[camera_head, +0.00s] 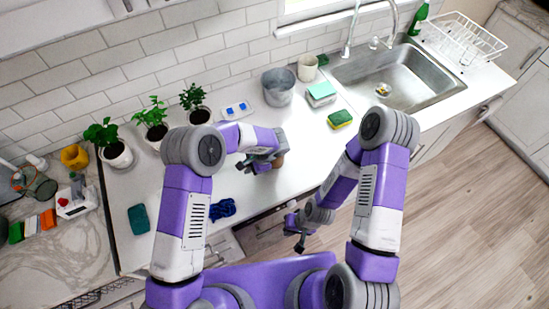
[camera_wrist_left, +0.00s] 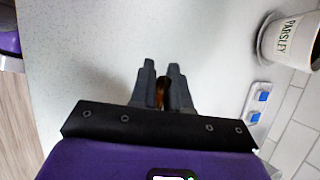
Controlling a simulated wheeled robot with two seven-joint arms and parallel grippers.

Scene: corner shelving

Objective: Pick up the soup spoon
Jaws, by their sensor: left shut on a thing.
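My left gripper (camera_head: 270,162) is over the white counter, in the middle of the head view. In the left wrist view its two dark fingers (camera_wrist_left: 160,88) are closed on a narrow brown thing (camera_wrist_left: 161,92). Most of this thing is hidden by the fingers, so I cannot tell if it is the soup spoon. A brown patch (camera_head: 279,160) shows at the gripper in the head view. No other spoon can be made out. My right gripper (camera_head: 299,240) is low, in front of the counter edge; its fingers are too small to judge.
Potted herbs (camera_head: 152,124) line the wall. A grey bucket (camera_head: 278,88), a blue-and-white tray (camera_head: 237,110), sponges (camera_head: 340,119) and the sink (camera_head: 400,78) are further back. A dark blue cloth-like thing (camera_head: 222,209) lies near the front edge. Counter right of my left gripper is clear.

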